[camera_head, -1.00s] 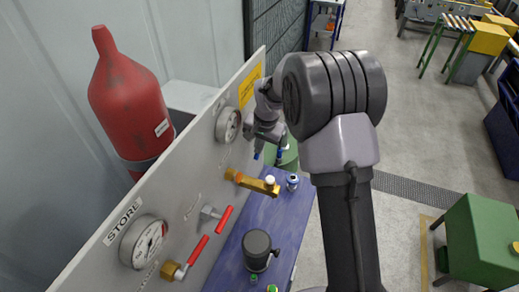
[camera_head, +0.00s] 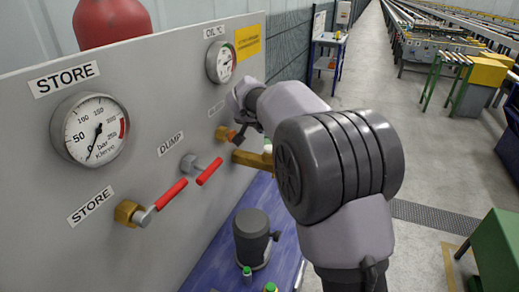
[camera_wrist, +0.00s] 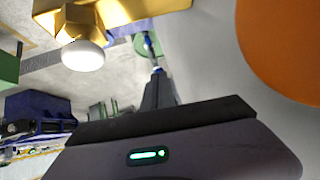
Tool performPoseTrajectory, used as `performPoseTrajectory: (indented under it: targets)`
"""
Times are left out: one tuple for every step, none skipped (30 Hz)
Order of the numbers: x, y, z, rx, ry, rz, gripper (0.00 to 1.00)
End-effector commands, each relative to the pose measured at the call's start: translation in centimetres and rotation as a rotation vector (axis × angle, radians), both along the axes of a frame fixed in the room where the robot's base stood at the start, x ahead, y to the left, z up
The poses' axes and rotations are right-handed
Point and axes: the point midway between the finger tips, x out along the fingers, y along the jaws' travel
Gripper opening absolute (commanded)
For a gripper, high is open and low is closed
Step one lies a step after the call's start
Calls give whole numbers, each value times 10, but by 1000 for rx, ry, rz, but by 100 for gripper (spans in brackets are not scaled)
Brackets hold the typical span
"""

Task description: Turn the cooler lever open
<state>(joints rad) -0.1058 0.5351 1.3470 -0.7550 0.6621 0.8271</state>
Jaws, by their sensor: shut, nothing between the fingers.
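The cooler valve seems to be the brass fitting (camera_head: 223,132) low on the panel's far end, under a small label too blurred to read. A thick brass bar (camera_head: 250,159) juts out beside it. My gripper (camera_head: 240,137) is right at this fitting, shut and empty, and partly hides it. I cannot tell whether it touches the lever. In the wrist view the shut fingers (camera_wrist: 150,48) point away from the camera. A brass piece (camera_wrist: 115,12) with a white knob (camera_wrist: 83,54) is at upper left, and a large orange round surface (camera_wrist: 285,45) is close at right.
The grey panel (camera_head: 150,95) carries a STORE gauge (camera_head: 90,130), an oil gauge (camera_head: 220,62), and red STORE (camera_head: 171,194) and DUMP (camera_head: 209,171) levers. A dark cylinder (camera_head: 252,238) stands on the blue table (camera_head: 215,250).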

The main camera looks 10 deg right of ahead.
Motion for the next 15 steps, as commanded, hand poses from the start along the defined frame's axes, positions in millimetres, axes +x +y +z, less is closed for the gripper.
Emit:
performPoseTrajectory:
  targets:
    - [2,-2,-1,1,1,-1,0]
    - [3,-3,-2,1,1,-2,0]
    - [5,-4,-2,2,2,-2,0]
    - [6,-4,-3,2,2,-2,0]
    - [7,-5,-4,2,2,-2,0]
    - [8,-6,-6,2,3,-2,0]
    - [9,-7,-6,1,3,-1,0]
    - [10,-7,-7,1,3,-1,0]
    - [11,-8,-7,1,3,-1,0]
    - [12,-9,-8,1,3,-1,0]
    - [13,-9,-8,1,3,-1,0]
    - [13,-10,-9,2,3,-2,0]
    - [14,-10,-9,3,4,-2,0]
    - [15,-10,-10,3,4,-2,0]
    - [15,-11,-10,2,3,0,0]
